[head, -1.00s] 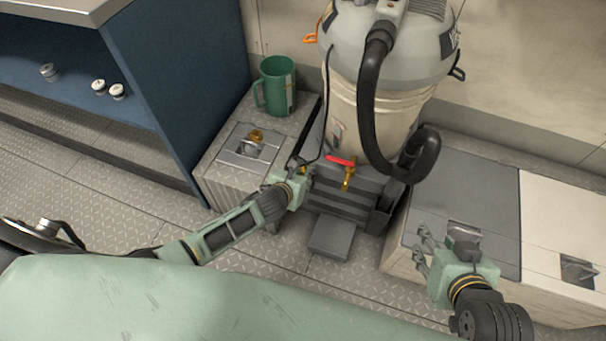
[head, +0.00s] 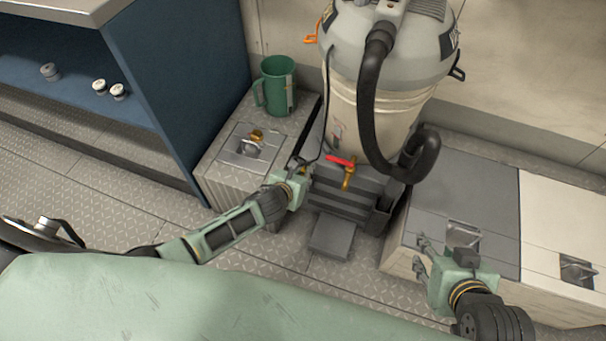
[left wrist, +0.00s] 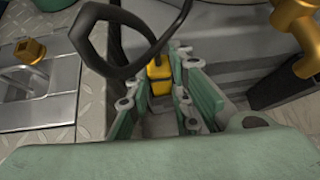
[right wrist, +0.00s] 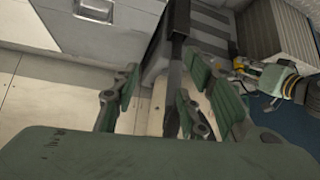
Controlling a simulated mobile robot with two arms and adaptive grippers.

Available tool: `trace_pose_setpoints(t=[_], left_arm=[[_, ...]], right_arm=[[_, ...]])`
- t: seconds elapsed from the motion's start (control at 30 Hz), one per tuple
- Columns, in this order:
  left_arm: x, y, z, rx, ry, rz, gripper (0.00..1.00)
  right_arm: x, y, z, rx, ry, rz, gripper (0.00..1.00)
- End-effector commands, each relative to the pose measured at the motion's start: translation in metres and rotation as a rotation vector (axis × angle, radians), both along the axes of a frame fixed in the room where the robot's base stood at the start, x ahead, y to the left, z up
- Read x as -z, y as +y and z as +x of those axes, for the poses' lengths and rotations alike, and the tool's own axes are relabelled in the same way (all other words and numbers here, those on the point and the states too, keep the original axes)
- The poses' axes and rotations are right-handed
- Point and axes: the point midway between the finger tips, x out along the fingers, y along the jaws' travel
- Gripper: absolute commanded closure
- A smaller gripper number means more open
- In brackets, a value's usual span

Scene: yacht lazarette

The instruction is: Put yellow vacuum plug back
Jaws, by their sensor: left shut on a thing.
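The yellow plug (left wrist: 160,82) sits between the fingers of my left gripper (left wrist: 164,92) in the left wrist view, near the fingertips. My left gripper is shut on it. A black cord (left wrist: 150,45) loops in front of the plug. In the head view my left gripper (head: 299,174) is low beside the vacuum's grey base, and the plug is hidden there. The vacuum (head: 372,112) stands upright with a black hose. Its socket cannot be made out.
A green mug (head: 278,88) stands on the left locker (head: 222,155), behind a latch with a brass knob (head: 256,135). A brass valve with a red handle (head: 342,161) is right of my left gripper. The right locker (head: 465,190) has metal latches. A blue shelf stands left.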

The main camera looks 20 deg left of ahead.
Motion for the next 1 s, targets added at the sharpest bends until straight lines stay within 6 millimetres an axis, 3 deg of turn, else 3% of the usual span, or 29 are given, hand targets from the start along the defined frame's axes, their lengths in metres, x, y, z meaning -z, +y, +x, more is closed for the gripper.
trace_pose_setpoints(t=[0.87,0.9,1.0], left_arm=[[0.001,0.000,0.000,0.000,-0.001,0.000,1.00],[0.001,0.000,0.000,0.000,-0.001,0.000,0.79],[0.001,0.000,0.000,0.000,-0.001,0.000,0.70]], right_arm=[[0.010,-0.006,-0.015,0.009,0.081,-0.017,0.60],[0.010,-0.006,-0.015,0.008,0.080,-0.019,0.60],[0.009,-0.007,-0.015,0.006,0.076,-0.021,0.60]])
